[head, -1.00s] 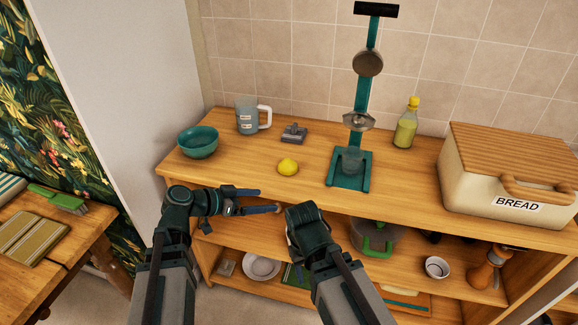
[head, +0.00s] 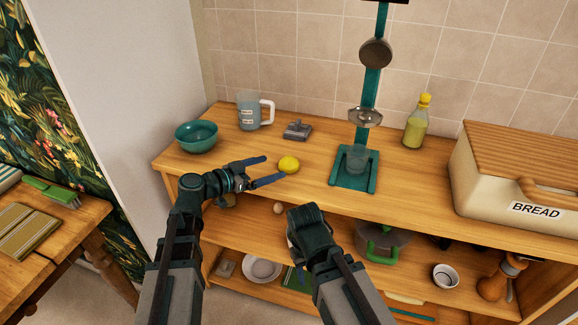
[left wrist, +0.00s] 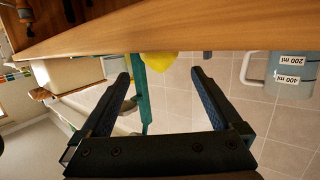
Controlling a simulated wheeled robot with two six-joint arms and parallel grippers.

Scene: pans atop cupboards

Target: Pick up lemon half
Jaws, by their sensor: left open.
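The yellow lemon half (head: 288,164) sits on the wooden counter near its front edge. My left gripper (head: 268,169) is open and empty at the front of the counter, its fingertips pointing right, just left of the lemon half. In the left wrist view the picture is upside down, and the lemon half (left wrist: 158,62) shows beyond the gap between the two open fingers (left wrist: 160,77). My right gripper (head: 306,216) is below the counter's front edge, and its fingers cannot be made out.
A teal bowl (head: 196,136), a measuring jug (head: 249,112) and a small grey object (head: 297,130) stand behind and left. A teal juicer press (head: 354,181) with a glass stands to the right. A bottle (head: 416,128) and a bread box (head: 490,185) are farther right.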

